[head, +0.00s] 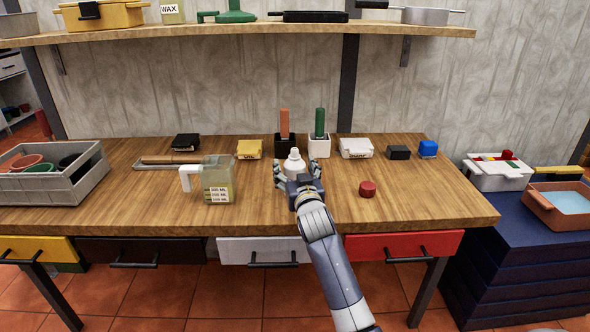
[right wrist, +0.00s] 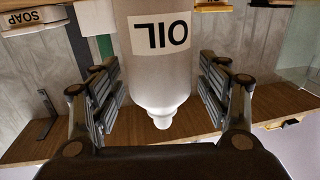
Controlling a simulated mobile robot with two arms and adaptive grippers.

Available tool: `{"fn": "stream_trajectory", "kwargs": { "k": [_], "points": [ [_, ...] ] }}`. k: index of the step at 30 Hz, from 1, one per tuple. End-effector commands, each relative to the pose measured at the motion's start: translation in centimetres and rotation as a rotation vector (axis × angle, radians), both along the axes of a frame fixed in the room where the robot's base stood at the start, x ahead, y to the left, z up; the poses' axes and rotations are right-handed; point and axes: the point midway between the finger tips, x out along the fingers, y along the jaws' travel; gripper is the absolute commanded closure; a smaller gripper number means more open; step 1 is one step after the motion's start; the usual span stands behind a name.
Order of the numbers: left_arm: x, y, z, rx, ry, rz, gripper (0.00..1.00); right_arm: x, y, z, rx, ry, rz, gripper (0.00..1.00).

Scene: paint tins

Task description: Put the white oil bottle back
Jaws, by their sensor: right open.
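The white oil bottle (head: 294,162) stands upright on the wooden workbench (head: 130,215), near the middle. My right gripper (head: 296,172) reaches it from the front, with its fingers on either side of the bottle. In the right wrist view the picture is upside down, and the bottle (right wrist: 158,75) with its OIL label sits between the open fingers of the gripper (right wrist: 160,95). Gaps show between bottle and fingers on both sides. The bottle's lower part is partly hidden in the head view by the gripper. My left gripper is not in view.
A black holder (head: 285,150) and a white holder (head: 319,151) with upright handles stand close behind the bottle. A clear measuring jug (head: 218,180) is left, a red round piece (head: 367,189) right. A wall shelf (head: 240,33) hangs above. The bench front is mostly clear.

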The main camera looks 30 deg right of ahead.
Motion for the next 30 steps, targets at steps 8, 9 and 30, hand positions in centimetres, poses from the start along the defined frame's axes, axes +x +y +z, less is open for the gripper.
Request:
{"fn": "stream_trajectory", "kwargs": {
  "k": [8, 9, 30],
  "points": [
    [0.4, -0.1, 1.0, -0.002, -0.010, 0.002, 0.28, 0.0, 0.0, -0.2, 0.000, -0.001, 0.000, 0.31],
    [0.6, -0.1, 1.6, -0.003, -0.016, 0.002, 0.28, 0.0, 0.0, -0.3, -0.001, -0.001, 0.000, 0.31],
    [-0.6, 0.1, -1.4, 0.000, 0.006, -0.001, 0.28, -9.8, 4.1, -0.5, 0.000, 0.000, 0.000, 0.31]
  ]
}}
